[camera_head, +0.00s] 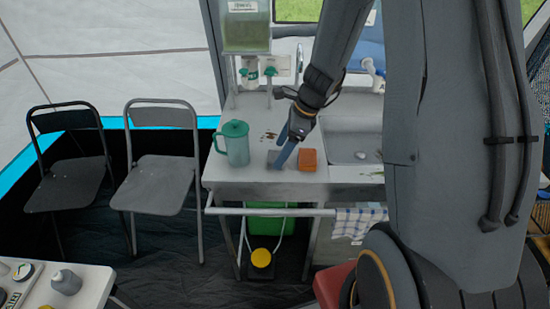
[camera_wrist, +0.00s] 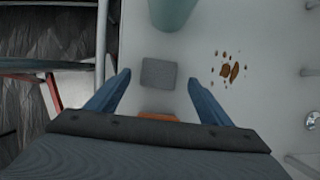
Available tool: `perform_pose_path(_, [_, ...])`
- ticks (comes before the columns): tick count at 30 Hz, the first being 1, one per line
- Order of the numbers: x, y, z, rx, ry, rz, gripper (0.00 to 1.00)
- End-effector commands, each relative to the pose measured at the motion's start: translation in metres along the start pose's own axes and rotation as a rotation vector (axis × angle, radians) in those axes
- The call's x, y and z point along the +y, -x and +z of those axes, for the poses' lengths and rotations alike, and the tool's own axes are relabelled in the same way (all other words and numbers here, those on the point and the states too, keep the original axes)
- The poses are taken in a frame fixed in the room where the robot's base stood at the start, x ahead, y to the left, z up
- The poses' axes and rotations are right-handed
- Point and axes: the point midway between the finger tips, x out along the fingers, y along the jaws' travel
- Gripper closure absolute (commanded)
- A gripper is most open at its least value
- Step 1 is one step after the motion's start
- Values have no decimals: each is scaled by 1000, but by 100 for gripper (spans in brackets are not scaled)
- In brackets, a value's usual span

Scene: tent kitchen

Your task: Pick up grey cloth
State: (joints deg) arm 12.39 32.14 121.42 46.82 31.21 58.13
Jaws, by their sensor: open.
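The grey cloth (camera_wrist: 158,73) is a small flat square on the light counter. In the wrist view it lies between and just beyond my fingertips. In the head view the cloth (camera_head: 276,156) shows beside my fingers, partly hidden by them. My gripper (camera_wrist: 158,82) has blue fingers spread wide, with nothing between them in its grasp. In the head view my gripper (camera_head: 285,148) points down over the counter. I cannot tell its exact height above the cloth.
An orange block (camera_head: 308,159) sits right of the cloth. A green pitcher (camera_head: 234,143) stands to its left. Brown crumbs (camera_wrist: 231,71) lie on the counter (camera_head: 265,176). A sink (camera_head: 350,143) is at right, and a checked towel (camera_head: 358,221) hangs on the front rail.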

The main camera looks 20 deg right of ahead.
Motion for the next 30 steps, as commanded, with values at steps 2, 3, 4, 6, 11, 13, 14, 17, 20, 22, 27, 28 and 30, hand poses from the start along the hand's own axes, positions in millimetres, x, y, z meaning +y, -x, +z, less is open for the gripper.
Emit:
perform_pose_path(2, [0, -10, 2, 1, 1, 2, 27])
perform_pose_path(3, [0, -15, 1, 1, 1, 2, 27])
perform_pose_path(4, [0, -18, 1, 0, 0, 2, 27])
perform_pose_path(6, [0, -23, 1, 0, 2, 1, 27])
perform_pose_path(11, [-1, -26, 1, 1, 1, -1, 27])
perform_pose_path(13, [-1, -26, 1, 1, 1, -1, 27])
perform_pose_path(14, [-1, -26, 1, 1, 1, -1, 27])
perform_pose_path(17, [-1, -26, 1, 1, 1, -1, 37])
perform_pose_path(20, [-1, -26, 1, 1, 2, -1, 54])
perform_pose_path(22, [0, -26, 1, 1, 2, -1, 65])
perform_pose_path(27, [0, -26, 1, 1, 2, -1, 70])
perform_pose_path(28, [0, -26, 1, 1, 2, -1, 70])
perform_pose_path(30, [-1, -26, 1, 0, 2, -1, 70])
